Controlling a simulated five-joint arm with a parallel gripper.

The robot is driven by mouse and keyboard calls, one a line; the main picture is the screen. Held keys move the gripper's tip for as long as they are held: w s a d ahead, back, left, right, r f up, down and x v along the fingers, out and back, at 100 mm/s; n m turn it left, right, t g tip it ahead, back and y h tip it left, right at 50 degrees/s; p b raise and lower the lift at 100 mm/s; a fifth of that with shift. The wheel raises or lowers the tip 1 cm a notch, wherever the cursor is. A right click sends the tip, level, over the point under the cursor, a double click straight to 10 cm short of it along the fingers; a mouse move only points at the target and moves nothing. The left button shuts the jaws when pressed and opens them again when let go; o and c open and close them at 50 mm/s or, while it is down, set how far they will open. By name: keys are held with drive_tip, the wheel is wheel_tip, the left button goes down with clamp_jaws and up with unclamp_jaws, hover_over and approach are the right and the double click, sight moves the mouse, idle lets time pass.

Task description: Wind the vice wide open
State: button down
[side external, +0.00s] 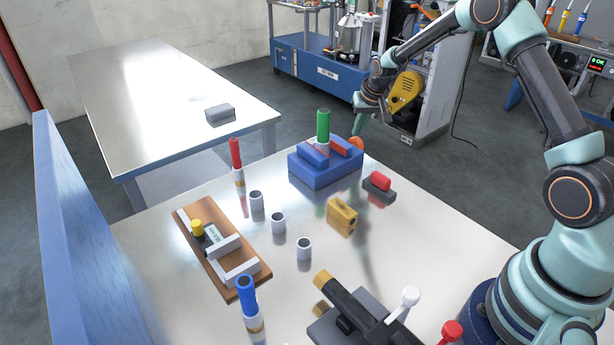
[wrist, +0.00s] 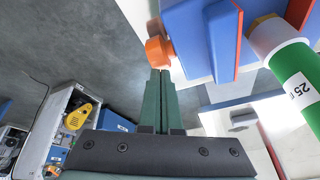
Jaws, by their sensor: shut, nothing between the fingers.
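The vice is a blue block (side external: 322,176) at the far side of the table, with two blue jaws faced in red. An orange knob (side external: 357,142) sits on its right end; it also shows in the wrist view (wrist: 157,51). A green cylinder (side external: 323,124) with a white lower part stands upright between the jaws; whether both touch it I cannot tell. In the wrist view the green cylinder (wrist: 297,75) has a label reading 25. My gripper (side external: 356,136) is shut and empty, its green fingertips (wrist: 160,74) right at the knob; contact is unclear.
A red and grey block (side external: 379,187) and a yellow block (side external: 342,215) lie near the vice. Several grey cups (side external: 257,201), a red-topped cylinder (side external: 235,155), a blue-topped one (side external: 247,296) and a wooden fixture board (side external: 183,215) stand left. A dark clamp (side external: 365,320) is in front.

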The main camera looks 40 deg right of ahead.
drive_tip(key=shift+s, duration=0.1)
drive_tip(key=shift+r, duration=2.55)
drive_tip(key=shift+a+r, duration=0.15)
drive_tip(key=shift+r, duration=0.1)
drive_tip(key=s+a+r+n+t, duration=0.1)
drive_tip(key=s+a+r+n, duration=0.1)
drive_tip(key=s+a+r, duration=0.6)
drive_tip(key=s+a+r+n, duration=0.2)
drive_tip(key=s+a+r, duration=0.45)
drive_tip(key=s, duration=0.35)
drive_tip(key=s+a+f+n+y, duration=0.1)
drive_tip(key=s+a, duration=0.1)
drive_tip(key=s, duration=0.6)
drive_tip(key=shift+a+n, duration=0.25)
drive_tip(key=shift+n, duration=0.15)
